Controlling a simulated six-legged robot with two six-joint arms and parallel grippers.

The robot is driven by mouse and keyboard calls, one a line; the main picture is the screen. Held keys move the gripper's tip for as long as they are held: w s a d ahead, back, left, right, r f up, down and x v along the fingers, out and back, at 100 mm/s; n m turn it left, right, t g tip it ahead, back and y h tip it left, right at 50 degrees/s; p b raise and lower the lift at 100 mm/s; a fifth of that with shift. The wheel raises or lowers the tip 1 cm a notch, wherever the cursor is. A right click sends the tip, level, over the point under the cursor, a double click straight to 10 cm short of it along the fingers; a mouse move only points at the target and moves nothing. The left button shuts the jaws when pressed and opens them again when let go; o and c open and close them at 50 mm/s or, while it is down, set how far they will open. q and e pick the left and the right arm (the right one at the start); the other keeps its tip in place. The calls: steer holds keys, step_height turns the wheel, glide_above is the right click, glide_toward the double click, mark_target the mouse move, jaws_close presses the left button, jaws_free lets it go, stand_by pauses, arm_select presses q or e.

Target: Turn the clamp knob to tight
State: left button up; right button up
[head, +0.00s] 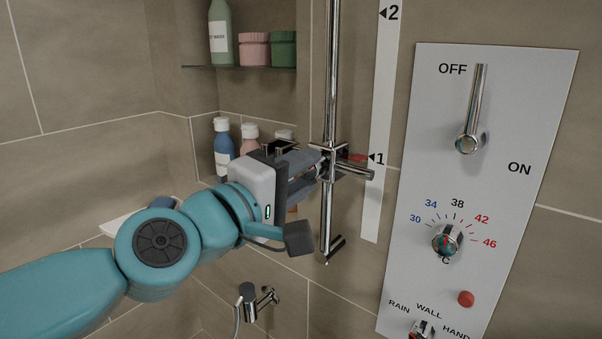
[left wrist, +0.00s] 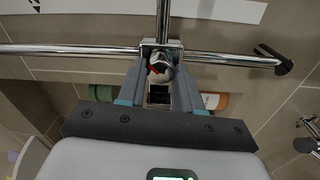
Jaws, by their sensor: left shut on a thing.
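The slider clamp (head: 342,165) sits on the chrome vertical rail (head: 331,85), level with mark 1 on the white scale strip (head: 383,140). My left gripper (head: 322,166) reaches the clamp from the left and is shut on its knob. In the left wrist view the chrome clamp knob (left wrist: 160,70), with a red mark, is between the fingertips of my left gripper (left wrist: 158,78). The fingers partly hide the knob, and I cannot read any tight or loose marking. My right gripper is in neither view.
A white control panel (head: 425,170) with a lever, a temperature dial and a red button is on the right wall. Bottles (head: 222,140) stand in a niche behind my gripper, below a shelf (head: 240,67). A small wall fitting (head: 262,298) is low down.

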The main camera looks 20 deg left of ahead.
arm_select(q)
steer(key=shift+m, duration=0.4)
steer(key=o, duration=1)
steer(key=shift+o, duration=0.2)
steer(key=p+v, duration=0.4)
steer(key=v, duration=1.2)
steer(key=shift+s+f, duration=0.15)
steer(key=shift+s, duration=0.05)
steer(key=shift+a, duration=0.1)
